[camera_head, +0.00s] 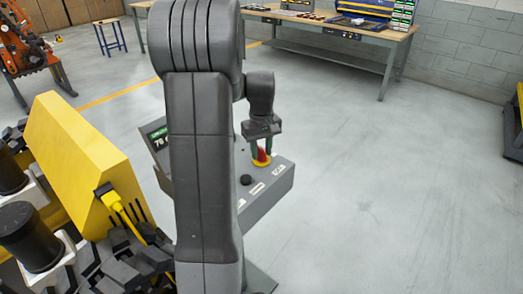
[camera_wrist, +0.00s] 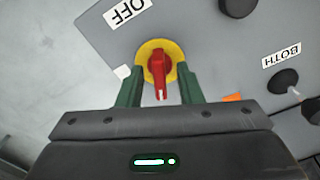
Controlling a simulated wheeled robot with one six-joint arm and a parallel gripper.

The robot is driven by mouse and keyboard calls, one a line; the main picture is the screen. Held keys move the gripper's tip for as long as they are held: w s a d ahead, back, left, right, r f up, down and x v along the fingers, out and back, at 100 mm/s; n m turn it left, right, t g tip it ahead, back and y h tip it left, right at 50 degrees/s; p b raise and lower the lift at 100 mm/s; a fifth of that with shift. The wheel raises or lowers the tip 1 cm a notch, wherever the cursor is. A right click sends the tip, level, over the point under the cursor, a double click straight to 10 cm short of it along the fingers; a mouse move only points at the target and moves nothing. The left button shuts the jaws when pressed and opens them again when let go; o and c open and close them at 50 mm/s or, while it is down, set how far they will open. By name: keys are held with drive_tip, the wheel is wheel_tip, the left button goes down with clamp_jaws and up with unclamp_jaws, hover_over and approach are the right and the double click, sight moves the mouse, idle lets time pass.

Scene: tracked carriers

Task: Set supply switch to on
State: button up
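The supply switch appears to be the red rotary handle (camera_wrist: 159,68) on a round yellow plate (camera_wrist: 172,49), set in the top of a grey control box (camera_head: 262,205). In the wrist view the handle's white-marked end points down toward my gripper. An OFF label (camera_wrist: 126,10) lies up and left of it. A white label (camera_wrist: 122,72) beside the left finger is partly hidden. My gripper (camera_wrist: 160,76) is open, with one green finger on each side of the handle and a visible gap on both sides. The head view also shows the red handle (camera_head: 261,155) between the fingers.
A black knob (camera_wrist: 283,80) with a BOTH label (camera_wrist: 281,55) sits to the right on the panel. An orange label (camera_wrist: 232,97) is partly hidden. A yellow carrier part (camera_head: 80,155) stands at left. A workbench (camera_head: 340,35) is at the back.

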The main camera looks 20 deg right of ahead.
drive_tip(key=shift+f, duration=0.2)
drive_tip(key=shift+c, duration=0.2)
clamp_jaws()
drive_tip(key=shift+r+m, duration=0.1)
drive_tip(key=shift+m, duration=0.2)
drive_tip(key=m+p, duration=0.1)
drive_tip(key=m, duration=0.4)
drive_tip(key=shift+p, duration=0.35)
drive_tip(key=m+p, duration=0.1)
drive_tip(key=m, duration=0.6)
drive_tip(key=shift+m, duration=0.3)
